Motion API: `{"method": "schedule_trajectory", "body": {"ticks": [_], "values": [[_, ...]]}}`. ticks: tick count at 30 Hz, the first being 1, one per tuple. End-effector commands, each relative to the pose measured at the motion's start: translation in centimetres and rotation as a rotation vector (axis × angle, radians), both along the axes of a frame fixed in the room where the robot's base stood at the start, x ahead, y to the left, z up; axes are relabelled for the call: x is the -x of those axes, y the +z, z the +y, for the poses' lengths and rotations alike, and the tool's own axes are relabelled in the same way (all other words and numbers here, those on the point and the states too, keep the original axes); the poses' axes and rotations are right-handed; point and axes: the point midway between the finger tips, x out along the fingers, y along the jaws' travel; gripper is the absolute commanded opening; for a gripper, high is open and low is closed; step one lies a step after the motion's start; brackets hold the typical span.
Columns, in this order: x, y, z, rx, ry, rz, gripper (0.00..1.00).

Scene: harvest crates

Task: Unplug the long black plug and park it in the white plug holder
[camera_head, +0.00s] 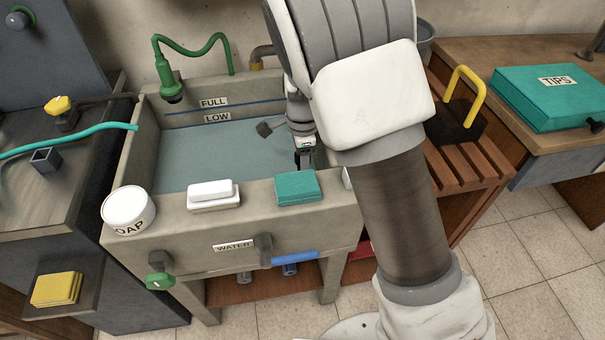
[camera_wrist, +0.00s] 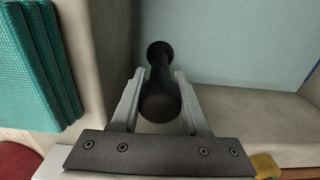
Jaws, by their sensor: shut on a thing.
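The long black plug (camera_wrist: 160,95) is between the fingers of my gripper (camera_wrist: 160,73) in the wrist view, with a rounded near end and a knob at its far end. My gripper (camera_head: 303,160) is shut on it, inside the sink (camera_head: 120,195) near its right front corner in the head view. The plug's lower end and the drain cannot be made out in the head view. A white thing (camera_head: 347,178) on the front rim, mostly hidden by my arm, may be the white plug holder; I cannot tell for sure.
Teal cloths (camera_head: 298,187), a white block (camera_head: 213,195) and a soap tub (camera_head: 128,210) stand on the sink's front rim. The sink holds water (camera_head: 210,160). A green tap (camera_head: 172,88) is at the back left. A wooden slatted bench (camera_head: 465,160) is at the right.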

Motion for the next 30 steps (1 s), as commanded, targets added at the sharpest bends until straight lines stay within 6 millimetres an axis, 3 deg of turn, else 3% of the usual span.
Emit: {"method": "schedule_trajectory", "body": {"ticks": [5,18,23,30], "values": [[-0.1,0.8,0.0,-0.002,0.000,-0.002,0.00],[0.0,8.8,0.0,-0.002,0.000,-0.002,0.00],[0.0,10.0,0.0,0.000,0.000,0.000,0.00],[0.0,10.0,0.0,0.000,0.000,0.000,0.00]]}}
